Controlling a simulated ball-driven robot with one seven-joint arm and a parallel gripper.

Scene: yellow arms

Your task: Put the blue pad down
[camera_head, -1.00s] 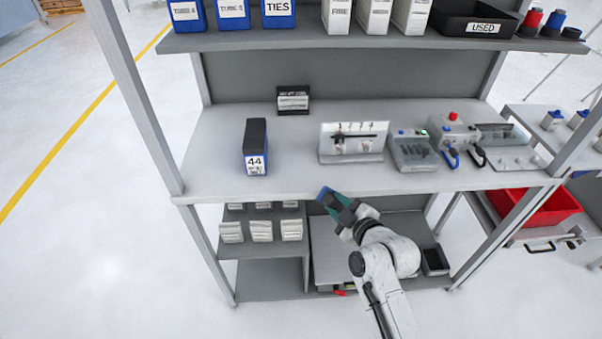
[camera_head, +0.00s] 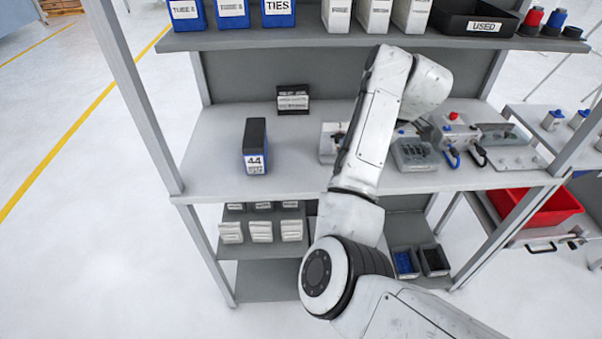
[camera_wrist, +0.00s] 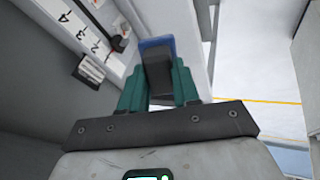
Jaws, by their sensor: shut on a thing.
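The blue pad (camera_wrist: 157,43) shows in the wrist view as a blue-edged piece with a dark face. My gripper (camera_wrist: 159,68) has its two teal fingers shut on it, one at each side. In the head view my white arm reaches up across the worktop (camera_head: 215,150), and its links hide the gripper and the pad. I cannot tell whether the pad touches any surface.
A numbered white board (camera_wrist: 85,35) lies left of the fingers in the wrist view. A blue box marked 44 (camera_head: 256,162) stands on the worktop's left half. A grey device (camera_head: 414,153) stands to the right. The upper shelf (camera_head: 300,41) holds labelled boxes.

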